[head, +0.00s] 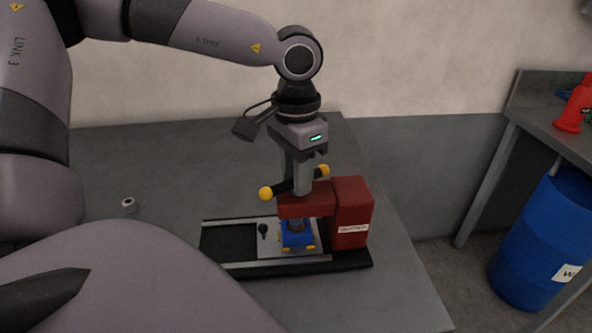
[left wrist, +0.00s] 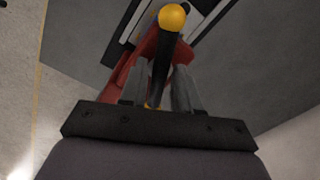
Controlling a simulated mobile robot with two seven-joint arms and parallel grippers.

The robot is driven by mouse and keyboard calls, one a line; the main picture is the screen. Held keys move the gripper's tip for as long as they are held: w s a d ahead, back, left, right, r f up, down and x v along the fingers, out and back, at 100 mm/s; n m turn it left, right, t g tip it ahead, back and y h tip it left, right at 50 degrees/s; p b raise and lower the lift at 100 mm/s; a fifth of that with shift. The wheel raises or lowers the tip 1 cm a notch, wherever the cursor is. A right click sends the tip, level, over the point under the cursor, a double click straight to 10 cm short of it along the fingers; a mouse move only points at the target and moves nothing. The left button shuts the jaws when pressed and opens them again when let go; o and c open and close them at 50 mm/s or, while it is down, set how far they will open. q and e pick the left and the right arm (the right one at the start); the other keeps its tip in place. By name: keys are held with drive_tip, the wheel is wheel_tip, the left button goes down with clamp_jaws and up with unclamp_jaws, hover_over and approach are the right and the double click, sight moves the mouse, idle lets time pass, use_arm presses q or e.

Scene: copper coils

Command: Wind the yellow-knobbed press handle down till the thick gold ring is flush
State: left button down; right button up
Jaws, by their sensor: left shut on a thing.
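The press (head: 352,205) is red, with a black cross handle (head: 283,188) on top that has a yellow knob (head: 265,193) at each end. My left gripper (head: 298,180) points down over the press and is shut on the handle near its middle. In the left wrist view the black bar (left wrist: 161,62) runs between the two grey fingers (left wrist: 160,92), with a yellow knob (left wrist: 172,17) beyond them. Under the press head a blue block (head: 297,238) with small yellow parts sits on the base. The thick gold ring cannot be made out clearly there. My right gripper is not in view.
The press stands on a black base with a light plate (head: 275,263) on the grey table (head: 170,165). A small black-knobbed peg (head: 262,230) stands left of the blue block. A small pale ring-shaped part (head: 128,204) lies at left. A blue barrel (head: 540,240) stands at right.

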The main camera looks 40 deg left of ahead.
use_arm(q)
drive_tip(key=c, duration=1.1)
unclamp_jaws()
drive_tip(key=shift+r+p, duration=2.5)
drive_tip(key=shift+r, duration=1.05)
drive_tip(key=shift+f, duration=0.1)
